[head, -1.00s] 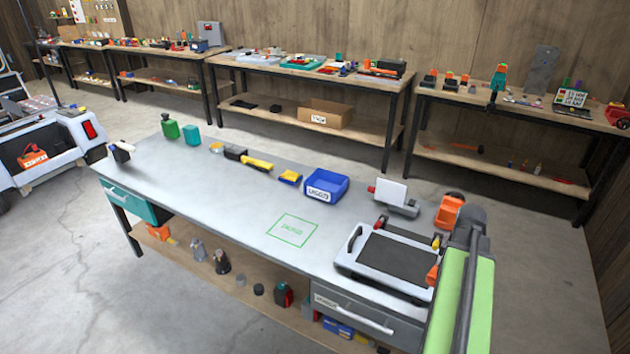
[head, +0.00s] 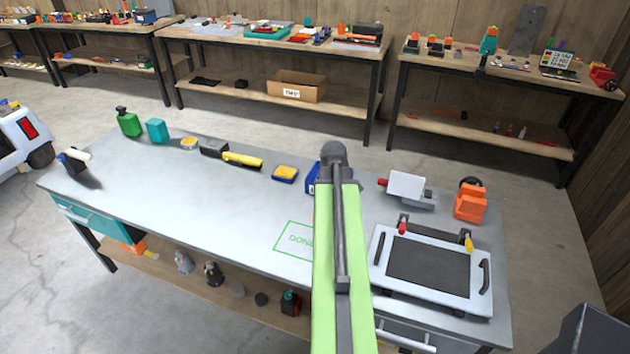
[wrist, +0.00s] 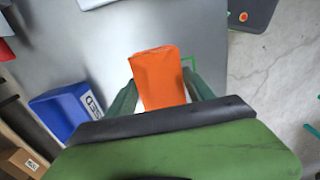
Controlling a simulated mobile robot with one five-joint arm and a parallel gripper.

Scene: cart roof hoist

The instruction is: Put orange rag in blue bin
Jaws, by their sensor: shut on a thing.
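The orange rag (wrist: 158,78) is between the green fingers of my gripper (wrist: 163,92) in the wrist view, held above the grey bench. My gripper is shut on it. The blue bin (wrist: 62,112) with a white label is left of the rag in the wrist view, apart from it. In the head view only a sliver of the blue bin (head: 312,180) shows, because my green arm covers the rest. My gripper and the rag are hidden there.
The grey bench (head: 200,205) has a green DONE outline (head: 284,241) left of my arm. A yellow sponge (head: 285,173) lies left of the bin. A white-framed tray (head: 381,262), a white-panelled device (head: 405,186) and an orange tool (head: 470,203) stand at the right.

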